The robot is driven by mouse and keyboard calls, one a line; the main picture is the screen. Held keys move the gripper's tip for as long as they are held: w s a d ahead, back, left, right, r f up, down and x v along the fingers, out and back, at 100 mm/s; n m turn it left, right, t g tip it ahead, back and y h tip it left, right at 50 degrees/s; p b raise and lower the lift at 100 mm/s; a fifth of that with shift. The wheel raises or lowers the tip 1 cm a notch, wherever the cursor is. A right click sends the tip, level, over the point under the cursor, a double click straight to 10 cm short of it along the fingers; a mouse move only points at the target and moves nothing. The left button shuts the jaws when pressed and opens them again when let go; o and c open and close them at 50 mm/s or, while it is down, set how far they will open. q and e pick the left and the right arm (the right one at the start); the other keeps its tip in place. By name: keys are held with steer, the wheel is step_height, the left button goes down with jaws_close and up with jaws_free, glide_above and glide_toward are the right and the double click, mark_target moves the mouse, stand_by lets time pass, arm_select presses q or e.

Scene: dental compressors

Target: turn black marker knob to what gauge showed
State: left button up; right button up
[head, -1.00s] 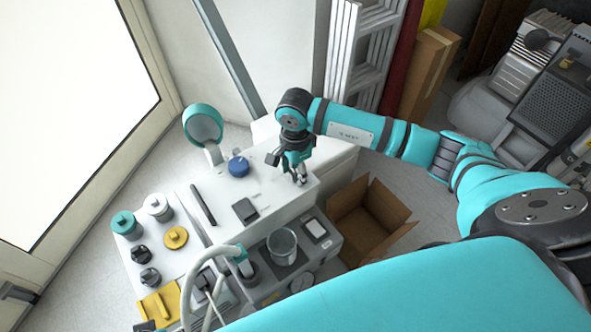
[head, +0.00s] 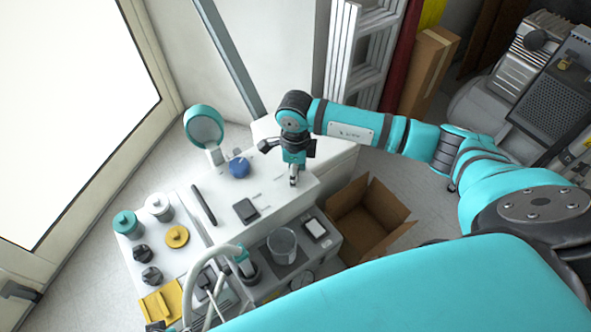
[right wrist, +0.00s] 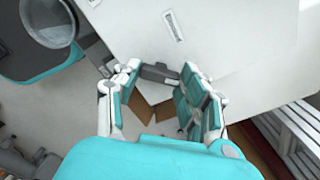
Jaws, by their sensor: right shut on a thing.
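My right gripper (head: 293,182) points down at the right end of the white cabinet top (head: 270,185). In the right wrist view its fingers (right wrist: 158,76) are closed on the sides of a dark grey-black knob (right wrist: 158,72), which looks like the marker knob. In the head view the gripper hides this knob, and I cannot read its pointing direction. A round gauge (head: 303,281) shows on the lower unit's front; its reading is too small to tell. My left gripper is out of view.
A blue knob (head: 239,167), a dark block (head: 245,210) and a teal-rimmed round mirror or lens (head: 203,125) are on or beside the cabinet top. A clear cup (head: 282,244) stands on the lower unit. Further left are black knobs (head: 142,253). An open cardboard box (head: 368,215) sits right.

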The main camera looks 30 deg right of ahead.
stand_by(0.5)
steer(key=o, duration=1)
steer(key=shift+o, duration=0.8)
steer(key=shift+r, duration=0.3)
step_height(320, 180, up, 11)
steer(key=shift+r, duration=0.2)
